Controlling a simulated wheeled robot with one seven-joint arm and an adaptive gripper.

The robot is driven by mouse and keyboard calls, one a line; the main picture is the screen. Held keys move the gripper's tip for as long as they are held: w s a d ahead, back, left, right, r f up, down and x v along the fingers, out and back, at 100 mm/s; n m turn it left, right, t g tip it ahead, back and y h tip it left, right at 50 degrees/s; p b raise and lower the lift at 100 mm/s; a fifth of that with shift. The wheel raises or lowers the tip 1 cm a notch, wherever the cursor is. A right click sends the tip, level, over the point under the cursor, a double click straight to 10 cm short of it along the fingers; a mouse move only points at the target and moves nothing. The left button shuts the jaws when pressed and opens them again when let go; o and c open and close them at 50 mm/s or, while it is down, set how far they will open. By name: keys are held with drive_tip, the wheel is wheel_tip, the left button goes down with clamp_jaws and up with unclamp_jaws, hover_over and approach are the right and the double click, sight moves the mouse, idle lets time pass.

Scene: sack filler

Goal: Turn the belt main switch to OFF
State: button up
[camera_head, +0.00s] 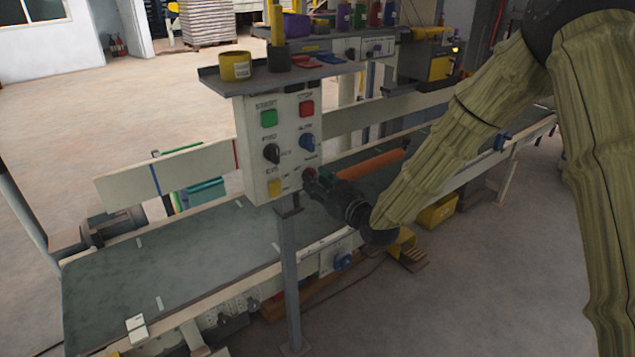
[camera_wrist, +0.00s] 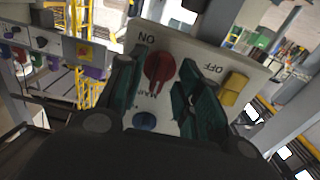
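The red rotary switch (camera_wrist: 158,68) is on a pale panel (camera_wrist: 183,46) in the wrist view, with ON printed at its upper left and OFF to its right. I cannot tell for certain which mark it points to. My gripper (camera_wrist: 157,92) is open, with one dark green finger on each side of the switch. A gap shows around the knob; contact is not clear. In the head view, my gripper (camera_head: 314,180) is at the lower right of the control box (camera_head: 253,157) and mostly hides the switch there.
The box also carries a green button (camera_head: 269,118), a red button (camera_head: 307,108), a black knob (camera_head: 271,153), a blue knob (camera_head: 307,142) and a yellow button (camera_head: 275,187). A shelf (camera_head: 262,79) juts out above it. The conveyor belt (camera_head: 190,260) runs behind its post.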

drive_tip(key=v, duration=1.2)
